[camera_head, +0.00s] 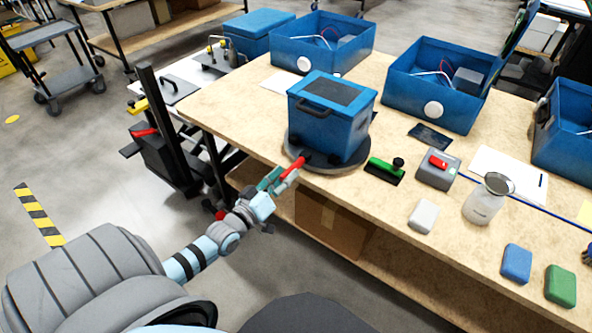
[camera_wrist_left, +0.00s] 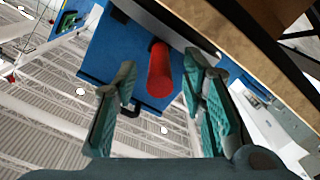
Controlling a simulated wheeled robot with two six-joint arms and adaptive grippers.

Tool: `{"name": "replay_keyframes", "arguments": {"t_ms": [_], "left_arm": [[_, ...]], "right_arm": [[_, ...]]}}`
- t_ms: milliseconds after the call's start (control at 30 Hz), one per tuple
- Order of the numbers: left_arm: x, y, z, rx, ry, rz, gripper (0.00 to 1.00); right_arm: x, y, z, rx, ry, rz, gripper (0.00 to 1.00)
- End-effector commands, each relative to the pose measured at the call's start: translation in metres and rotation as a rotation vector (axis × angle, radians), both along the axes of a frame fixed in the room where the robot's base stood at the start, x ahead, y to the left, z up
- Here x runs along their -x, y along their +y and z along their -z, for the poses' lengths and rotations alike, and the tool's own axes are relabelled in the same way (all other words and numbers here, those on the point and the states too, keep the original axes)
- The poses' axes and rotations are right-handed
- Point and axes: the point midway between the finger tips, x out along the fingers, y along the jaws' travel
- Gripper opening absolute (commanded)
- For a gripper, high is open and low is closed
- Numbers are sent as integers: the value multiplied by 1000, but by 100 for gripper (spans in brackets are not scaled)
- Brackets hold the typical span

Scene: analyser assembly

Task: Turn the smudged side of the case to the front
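The blue case (camera_head: 322,139) stands upright on a round dark turntable (camera_head: 292,150) at the table's near-left edge. A black handle (camera_head: 314,106) is on its upper near side. I cannot make out a clear smudge on the sides in view. A red grip (camera_head: 298,163) sticks out from the turntable toward my left arm. My left gripper (camera_head: 280,178) is at the outer end of this grip. In the left wrist view, the left gripper (camera_wrist_left: 163,80) is open, with the red grip (camera_wrist_left: 160,72) between its spread fingers. The blue case (camera_wrist_left: 110,50) shows behind. My right gripper is out of view.
Open blue housings (camera_head: 432,106) are behind. The table's front edge lies beside my left gripper.

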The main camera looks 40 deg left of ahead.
Motion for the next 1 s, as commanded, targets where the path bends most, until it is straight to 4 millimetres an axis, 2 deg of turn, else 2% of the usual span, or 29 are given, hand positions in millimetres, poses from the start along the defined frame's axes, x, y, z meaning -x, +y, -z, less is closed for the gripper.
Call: {"name": "replay_keyframes", "arguments": {"t_ms": [33,100,233,367,600,667,833,867,1000], "left_arm": [[-12,0,5,1,-4,-1,38],[-27,0,4,1,-3,-1,38],[-45,1,5,0,-1,-1,38],[-53,1,2,0,1,-1,38],[-54,1,1,0,2,-1,38],[-54,1,1,-1,2,-1,30],[-54,1,1,-1,2,-1,3],[-54,1,1,-1,2,-1,0],[-54,1,1,-1,2,-1,0]], "right_arm": [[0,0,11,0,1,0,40],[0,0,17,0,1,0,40],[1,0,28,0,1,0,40],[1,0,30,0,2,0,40],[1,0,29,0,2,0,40],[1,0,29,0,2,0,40],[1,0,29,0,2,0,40],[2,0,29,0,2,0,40],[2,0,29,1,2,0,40]]}}
